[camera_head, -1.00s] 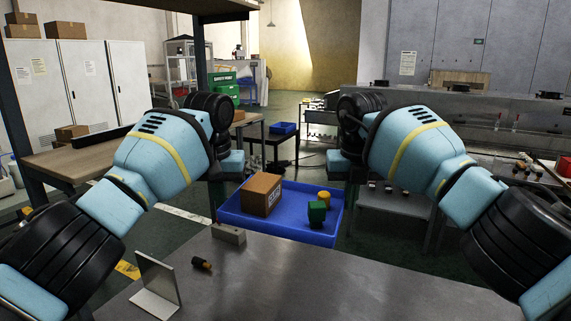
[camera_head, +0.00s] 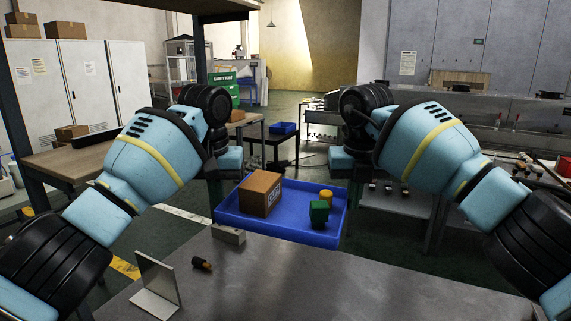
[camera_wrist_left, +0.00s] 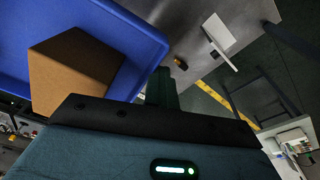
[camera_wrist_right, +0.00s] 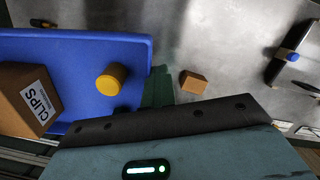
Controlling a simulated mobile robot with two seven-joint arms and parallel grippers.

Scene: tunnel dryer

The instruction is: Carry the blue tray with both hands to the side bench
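The blue tray (camera_head: 280,230) is level between my two hands, at the far edge of the grey metal table. It carries a brown carton (camera_head: 260,194), a green block (camera_head: 319,213) and a yellow cylinder (camera_head: 326,197). My left gripper (camera_head: 214,195) is at the tray's left side and appears shut on its rim; its dark finger (camera_wrist_left: 160,87) meets the tray wall in the left wrist view. My right gripper (camera_head: 356,195) is likewise at the right side, its finger (camera_wrist_right: 158,88) against the wall in the right wrist view. The inner fingers are hidden. Which surface is the side bench is unclear.
The metal table (camera_head: 300,285) holds a grey block (camera_head: 228,233), a dark cylinder (camera_head: 202,264) and an upright plate (camera_head: 158,280). A wooden-topped bench (camera_head: 75,158) stands left. A dark stand with a blue bin (camera_head: 283,128) is behind. Machinery lines the right.

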